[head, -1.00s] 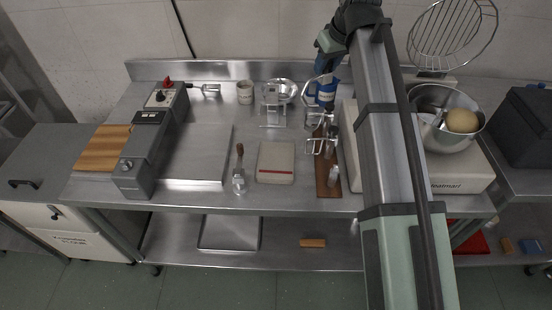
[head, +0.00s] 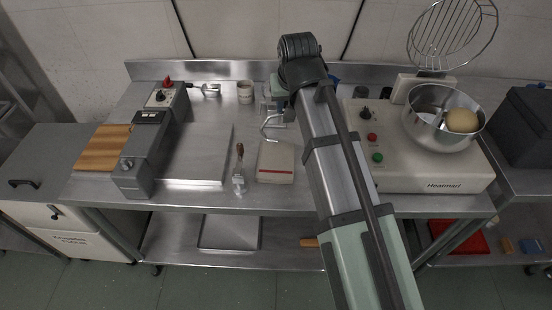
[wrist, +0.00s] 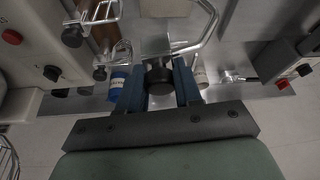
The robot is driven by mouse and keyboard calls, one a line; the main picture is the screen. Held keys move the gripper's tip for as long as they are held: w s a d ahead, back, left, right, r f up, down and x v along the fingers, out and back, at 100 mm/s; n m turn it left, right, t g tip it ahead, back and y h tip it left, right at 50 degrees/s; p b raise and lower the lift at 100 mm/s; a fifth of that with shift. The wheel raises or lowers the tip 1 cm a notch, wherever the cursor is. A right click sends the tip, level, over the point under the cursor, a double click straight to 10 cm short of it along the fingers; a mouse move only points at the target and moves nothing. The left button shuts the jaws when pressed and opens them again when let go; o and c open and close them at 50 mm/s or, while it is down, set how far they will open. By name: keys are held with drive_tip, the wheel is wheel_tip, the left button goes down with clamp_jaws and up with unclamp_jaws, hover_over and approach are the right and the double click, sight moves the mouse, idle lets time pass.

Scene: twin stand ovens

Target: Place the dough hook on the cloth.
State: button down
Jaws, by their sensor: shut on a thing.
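The dough hook (head: 268,126) is a bent silver hook. In the wrist view my gripper (wrist: 159,82) is shut on its dark round hub, and the silver bend (wrist: 208,28) reaches up and right. In the head view the hook hangs above the counter behind the cloth, apart from it. The cloth (head: 276,163) is a folded cream pad with a red stripe, lying flat and bare on the counter.
A white cup (head: 245,92) stands behind. The machine with knobs (head: 420,170) and the bowl (head: 428,130) are right. A wooden board with hooks (wrist: 103,35) shows in the wrist view.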

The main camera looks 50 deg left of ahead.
drive_tip(key=shift+w+a+r+m, duration=0.1)
drive_tip(key=shift+w+a+m, duration=0.1)
drive_tip(key=shift+m, duration=0.4)
drive_tip(key=shift+d+f, duration=0.1)
drive_tip(key=shift+f, duration=0.2)
wheel_tip(320, 180, down, 10)
drive_tip(key=shift+r, duration=0.25)
drive_tip(key=shift+f, duration=0.15)
drive_tip(key=c, duration=0.8)
unclamp_jaws()
drive_tip(key=v, duration=1.2)
drive_tip(key=shift+s+a+r, duration=0.25)
drive_tip(key=shift+a, duration=0.05)
